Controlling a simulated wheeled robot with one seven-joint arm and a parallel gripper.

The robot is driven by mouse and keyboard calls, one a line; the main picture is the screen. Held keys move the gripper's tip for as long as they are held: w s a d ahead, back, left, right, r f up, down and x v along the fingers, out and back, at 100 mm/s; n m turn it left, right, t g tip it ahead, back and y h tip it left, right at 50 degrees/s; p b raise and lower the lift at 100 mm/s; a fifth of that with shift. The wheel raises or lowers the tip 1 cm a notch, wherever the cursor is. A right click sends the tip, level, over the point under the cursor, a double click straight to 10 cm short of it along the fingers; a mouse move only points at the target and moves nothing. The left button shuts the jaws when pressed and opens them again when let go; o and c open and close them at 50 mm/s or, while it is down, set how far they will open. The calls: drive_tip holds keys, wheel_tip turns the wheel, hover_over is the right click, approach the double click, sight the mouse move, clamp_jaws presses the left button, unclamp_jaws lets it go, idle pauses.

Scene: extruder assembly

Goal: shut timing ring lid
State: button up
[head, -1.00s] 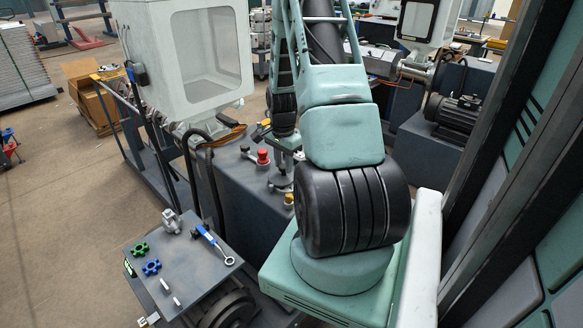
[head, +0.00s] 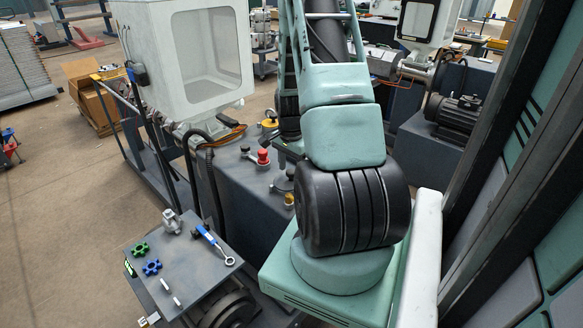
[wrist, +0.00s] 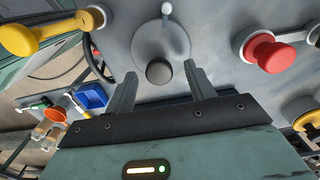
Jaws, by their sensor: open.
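In the wrist view a round grey disc (wrist: 150,48) is set on the grey machine top, with a dark round knob (wrist: 159,71) at its near side and a small pale-tipped lever (wrist: 168,12) at its far side. It looks like the timing ring part, but I cannot tell which piece is the lid or how far open it is. My gripper (wrist: 161,76) is open and empty, its two fingers pointing at the disc, one on each side of the dark knob. I see no contact. In the head view my arm mostly hides this spot.
A red knob (wrist: 268,55) stands right of the disc and a yellow handle (wrist: 30,36) left of it. The red knob (head: 263,157) also shows in the head view. A side table (head: 203,262) holds green and blue knobs and a blue-handled tool. A white hopper housing (head: 190,60) rises behind.

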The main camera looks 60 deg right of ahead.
drive_tip(key=shift+r+p, duration=2.45)
drive_tip(key=shift+r, duration=1.05)
wheel_tip(320, 180, up, 17)
drive_tip(key=b, duration=0.5)
drive_tip(key=shift+r, duration=0.15)
drive_tip(key=w+a+f+n+b, duration=0.2)
drive_tip(key=w+a+f+n, duration=0.15)
drive_tip(key=a, duration=0.55)
drive_tip(key=w+a+f+n+b, duration=0.25)
drive_tip(key=a+n, duration=0.25)
drive_tip(key=a, duration=0.5)
drive_tip(key=w+a+f+n+b, duration=0.2)
drive_tip(key=w+a+n, duration=0.25)
drive_tip(key=a, duration=0.45)
drive_tip(key=s+a+f+n+b, duration=0.2)
drive_tip(key=s+a+f+n, duration=0.3)
drive_tip(key=s+a+n, duration=0.3)
drive_tip(key=s+a+f+n+b, duration=0.3)
drive_tip(key=s+a+n, duration=0.5)
drive_tip(key=a, duration=0.7)
drive_tip(key=shift+s+a+f+y, duration=0.25)
drive_tip(key=shift+s+f, duration=0.25)
drive_tip(key=shift+f, duration=0.35)
